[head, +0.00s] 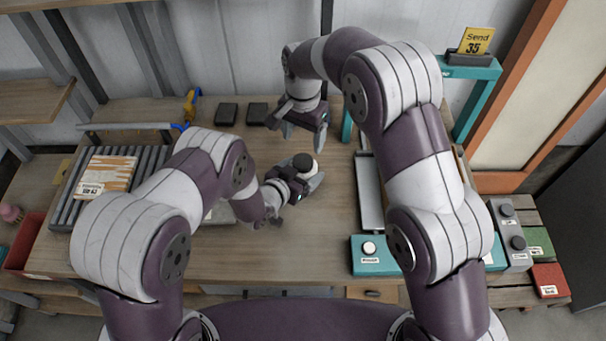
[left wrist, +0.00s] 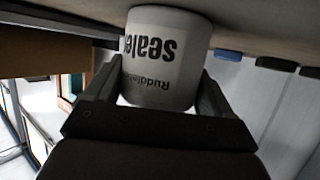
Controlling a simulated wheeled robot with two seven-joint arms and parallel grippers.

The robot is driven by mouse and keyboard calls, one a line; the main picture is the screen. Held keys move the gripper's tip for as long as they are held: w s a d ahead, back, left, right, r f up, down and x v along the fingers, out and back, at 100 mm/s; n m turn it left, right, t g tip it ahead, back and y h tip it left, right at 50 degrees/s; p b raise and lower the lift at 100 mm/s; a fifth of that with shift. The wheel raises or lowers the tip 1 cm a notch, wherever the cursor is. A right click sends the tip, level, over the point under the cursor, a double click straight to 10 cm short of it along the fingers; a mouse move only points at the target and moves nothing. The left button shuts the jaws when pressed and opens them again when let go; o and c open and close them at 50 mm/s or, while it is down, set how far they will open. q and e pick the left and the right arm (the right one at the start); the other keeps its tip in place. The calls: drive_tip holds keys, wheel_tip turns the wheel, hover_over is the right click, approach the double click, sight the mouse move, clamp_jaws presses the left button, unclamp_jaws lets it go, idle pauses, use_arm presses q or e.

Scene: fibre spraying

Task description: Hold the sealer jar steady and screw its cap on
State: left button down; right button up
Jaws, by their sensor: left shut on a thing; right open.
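The white sealer jar (head: 314,167) stands upright near the middle of the wooden table. Its "sealer" label appears upside down in the left wrist view (left wrist: 165,60). My left gripper (head: 303,173) is shut around the jar's sides, with a finger on each side. A dark round top (head: 303,161), which looks like the cap, shows at the jar's mouth; I cannot tell how firmly it sits. My right gripper (head: 303,140) is open and empty, pointing down just behind and above the jar.
Two dark blocks (head: 228,114) lie at the back of the table. A grey tray (head: 369,193) and a teal button box (head: 370,254) are at the right. The table around the jar is clear.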

drive_tip(key=n, duration=1.9)
drive_tip(key=shift+n, duration=0.4)
drive_tip(key=n, duration=0.9)
drive_tip(key=shift+n, duration=0.3)
drive_tip(key=n, duration=0.3)
drive_tip(key=shift+n, duration=0.3)
